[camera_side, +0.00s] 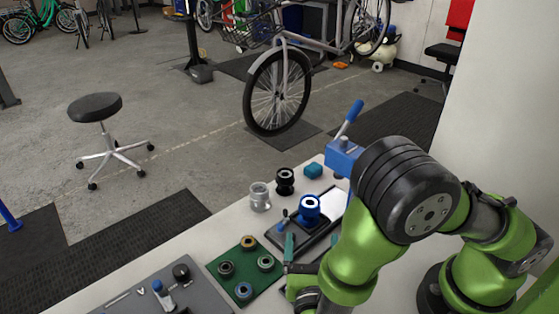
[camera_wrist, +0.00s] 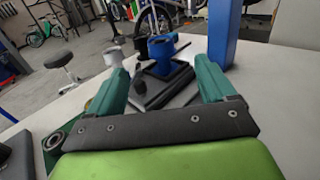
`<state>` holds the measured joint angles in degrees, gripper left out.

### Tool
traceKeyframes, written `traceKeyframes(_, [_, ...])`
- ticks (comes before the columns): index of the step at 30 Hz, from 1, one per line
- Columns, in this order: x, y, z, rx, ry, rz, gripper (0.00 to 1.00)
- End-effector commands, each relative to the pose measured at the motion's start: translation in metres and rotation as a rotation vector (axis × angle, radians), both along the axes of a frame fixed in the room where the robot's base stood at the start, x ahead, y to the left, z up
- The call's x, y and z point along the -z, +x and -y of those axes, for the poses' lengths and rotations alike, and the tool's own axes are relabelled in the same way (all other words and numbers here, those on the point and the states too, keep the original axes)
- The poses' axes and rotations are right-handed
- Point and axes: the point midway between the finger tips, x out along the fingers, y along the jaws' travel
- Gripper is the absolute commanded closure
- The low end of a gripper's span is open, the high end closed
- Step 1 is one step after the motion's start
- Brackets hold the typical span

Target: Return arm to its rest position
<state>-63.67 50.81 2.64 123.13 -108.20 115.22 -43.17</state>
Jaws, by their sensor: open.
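My gripper (camera_wrist: 163,74) is open and empty, its two teal fingers spread apart in the wrist view. In the side view, my gripper (camera_side: 308,246) is low over the workbench (camera_side: 207,229), in front of a dark tray (camera_side: 283,240). My arm hides part of the bench.
A green mat (camera_side: 243,283) with several ring parts lies left of my gripper. A clear jar (camera_side: 259,196), a black spool (camera_side: 285,180) and a teal block (camera_side: 313,171) stand behind the tray. A blue vise-like fixture (camera_side: 343,155) rises near my arm. A grey panel (camera_side: 130,304) lies front left.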

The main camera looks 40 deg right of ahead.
Motion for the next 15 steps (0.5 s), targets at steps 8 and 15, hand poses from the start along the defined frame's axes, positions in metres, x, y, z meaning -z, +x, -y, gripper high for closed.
traceKeyframes(8, [0.003,-0.015,-0.018,-0.007,0.023,0.006,0.16])
traceKeyframes(15, [0.015,-0.038,0.013,0.203,0.221,-0.054,0.16])
